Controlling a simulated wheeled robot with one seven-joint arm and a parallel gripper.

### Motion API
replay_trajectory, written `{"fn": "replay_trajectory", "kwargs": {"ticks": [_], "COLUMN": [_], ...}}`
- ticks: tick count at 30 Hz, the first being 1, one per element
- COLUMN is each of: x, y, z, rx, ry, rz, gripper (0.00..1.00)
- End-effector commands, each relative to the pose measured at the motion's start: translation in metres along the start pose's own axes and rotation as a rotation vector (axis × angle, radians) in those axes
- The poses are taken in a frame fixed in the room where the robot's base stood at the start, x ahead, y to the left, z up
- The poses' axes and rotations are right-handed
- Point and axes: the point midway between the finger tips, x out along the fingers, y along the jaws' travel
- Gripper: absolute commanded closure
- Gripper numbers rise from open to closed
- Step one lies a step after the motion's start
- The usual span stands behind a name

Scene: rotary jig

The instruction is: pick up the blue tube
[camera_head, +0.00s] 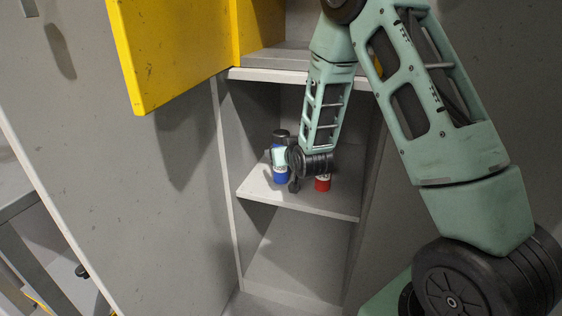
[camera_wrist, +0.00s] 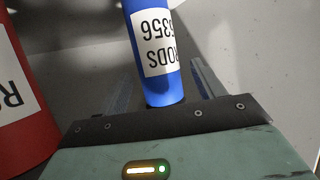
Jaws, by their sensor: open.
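The blue tube (camera_head: 281,178) stands on a shelf inside the cabinet, partly hidden by my wrist in the head view. In the wrist view the blue tube (camera_wrist: 162,60) has a white label with black print and rises just beyond my gripper's dark front plate. My gripper (camera_wrist: 160,85) is open, with a finger edge visible on each side of the tube. The tube lies between the fingers. I cannot tell whether either finger touches it.
A red tube (camera_head: 322,184) stands on the same shelf (camera_head: 300,199), to the right; it is large at the left of the wrist view (camera_wrist: 22,110). Cabinet walls close in on both sides. A yellow door (camera_head: 175,50) hangs open at the upper left.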

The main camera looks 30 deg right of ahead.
Motion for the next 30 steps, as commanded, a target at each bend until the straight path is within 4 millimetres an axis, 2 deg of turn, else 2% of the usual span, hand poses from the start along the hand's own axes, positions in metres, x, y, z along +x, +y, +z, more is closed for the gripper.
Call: {"fn": "replay_trajectory", "kwargs": {"ticks": [4,12,18,26,30], "x": [0.016,0.018,0.018,0.018,0.012], "y": [0.000,0.000,0.000,0.000,0.000], "z": [0.001,0.000,0.000,-0.002,-0.016], "rx": [0.000,-0.001,0.000,0.000,0.000], "ry": [0.001,-0.001,0.000,0.002,0.005], "rz": [0.001,0.000,0.000,0.000,0.000], "gripper": [0.32,0.32,0.87,0.89,0.89]}}
